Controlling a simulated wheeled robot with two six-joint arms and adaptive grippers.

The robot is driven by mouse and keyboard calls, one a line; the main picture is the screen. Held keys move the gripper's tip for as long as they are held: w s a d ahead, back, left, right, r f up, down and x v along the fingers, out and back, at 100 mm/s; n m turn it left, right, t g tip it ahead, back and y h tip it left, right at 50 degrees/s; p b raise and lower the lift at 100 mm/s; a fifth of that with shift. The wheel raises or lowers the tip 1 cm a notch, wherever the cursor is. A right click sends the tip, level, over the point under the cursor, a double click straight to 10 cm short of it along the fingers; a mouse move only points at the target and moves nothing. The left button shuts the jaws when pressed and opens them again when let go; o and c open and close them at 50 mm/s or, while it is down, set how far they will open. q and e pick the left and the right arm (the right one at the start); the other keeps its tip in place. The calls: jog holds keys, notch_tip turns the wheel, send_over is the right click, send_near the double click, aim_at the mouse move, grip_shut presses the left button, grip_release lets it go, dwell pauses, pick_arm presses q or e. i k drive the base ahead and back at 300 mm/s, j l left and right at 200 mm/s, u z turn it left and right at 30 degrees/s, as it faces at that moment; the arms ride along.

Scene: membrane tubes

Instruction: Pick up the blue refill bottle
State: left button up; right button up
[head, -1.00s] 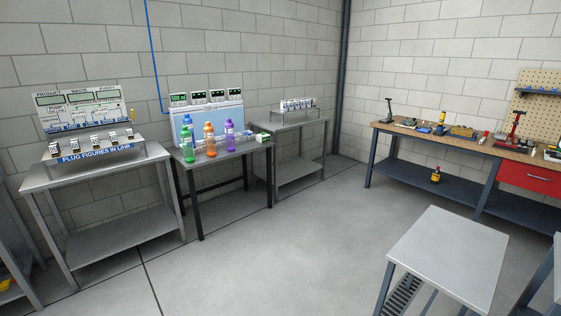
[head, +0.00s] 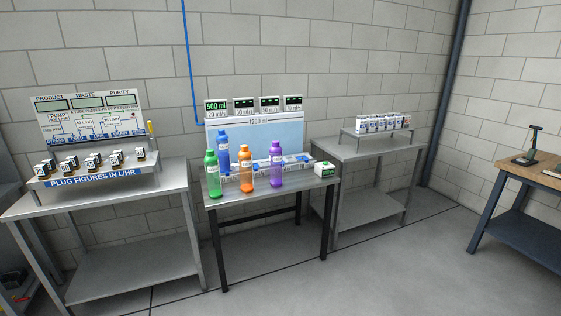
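The blue refill bottle (head: 223,148) stands upright in the head view, towards the back left of the middle table (head: 290,191). A green bottle (head: 212,176) stands in front of it to the left and hides part of its lower side. An orange bottle (head: 246,171) stands in front of it to the right, and a purple bottle (head: 276,166) stands farther right. Neither of my grippers shows in the head view.
A blue-white panel (head: 270,137) with small displays is behind the bottles. A small white-green box (head: 324,169) sits at the table's right. Metal tables stand left (head: 120,194) and right (head: 350,149). A wooden workbench (head: 525,167) is far right. Floor in front is clear.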

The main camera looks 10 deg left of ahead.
aim_at(223, 144)
jog(key=i+l+u, duration=0.2)
jog(key=i+u, duration=0.2)
jog(key=i+l+u, duration=0.35)
jog(key=i, duration=0.25)
jog(key=i+l+u, duration=0.4)
jog(key=l, duration=0.2)
